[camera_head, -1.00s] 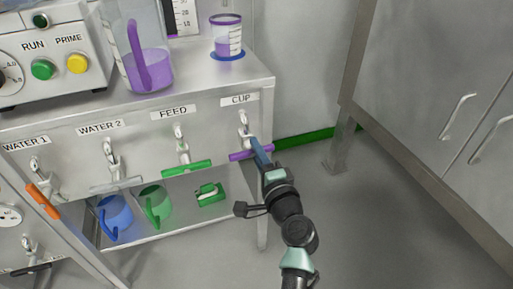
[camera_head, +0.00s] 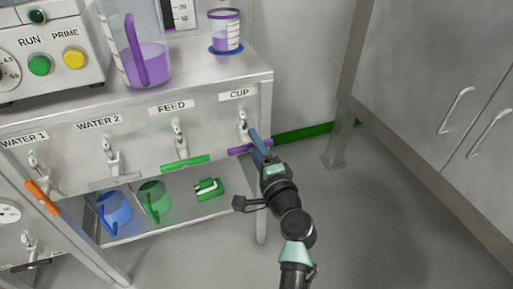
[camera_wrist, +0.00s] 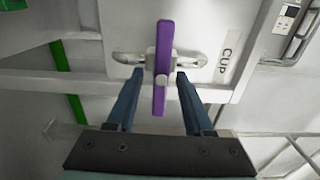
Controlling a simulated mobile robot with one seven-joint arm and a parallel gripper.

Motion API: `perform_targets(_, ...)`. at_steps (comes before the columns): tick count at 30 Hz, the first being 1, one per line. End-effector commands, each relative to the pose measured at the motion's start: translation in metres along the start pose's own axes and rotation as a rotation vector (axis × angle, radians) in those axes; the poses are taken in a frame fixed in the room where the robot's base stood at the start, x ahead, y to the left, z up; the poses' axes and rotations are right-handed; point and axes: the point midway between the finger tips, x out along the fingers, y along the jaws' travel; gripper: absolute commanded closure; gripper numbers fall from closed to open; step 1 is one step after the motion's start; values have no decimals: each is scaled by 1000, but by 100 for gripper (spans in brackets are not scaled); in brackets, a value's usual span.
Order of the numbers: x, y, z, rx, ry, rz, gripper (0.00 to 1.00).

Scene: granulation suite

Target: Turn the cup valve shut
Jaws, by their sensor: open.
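The cup valve has a purple bar handle (camera_head: 246,148) under the CUP label (camera_head: 236,95) at the right end of the panel. In the head view the handle lies roughly level, across the valve body. In the wrist view the purple handle (camera_wrist: 162,68) runs up and down the picture, with the metal valve body (camera_wrist: 135,60) crossing behind it. My gripper (camera_wrist: 155,80) is open, with one blue finger on each side of the handle's lower half and gaps showing on both sides. In the head view my gripper (camera_head: 257,141) partly hides the handle's right end.
The feed valve's green handle (camera_head: 185,162) is to the left. A measuring cup with purple liquid (camera_head: 225,34) and a purple-handled jug (camera_head: 148,62) stand on top. Blue (camera_head: 115,212) and green (camera_head: 155,200) jugs sit on the lower shelf. Floor to the right is clear.

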Motion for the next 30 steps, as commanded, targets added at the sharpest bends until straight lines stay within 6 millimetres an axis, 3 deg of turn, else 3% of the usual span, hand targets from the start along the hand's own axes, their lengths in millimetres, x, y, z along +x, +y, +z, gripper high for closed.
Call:
perform_targets(8, -28, -2, 0, -1, 2, 2, 48)
perform_targets(21, -113, 0, 0, 1, 2, 3, 48)
perform_targets(30, -130, 0, 0, 0, -1, 1, 48)
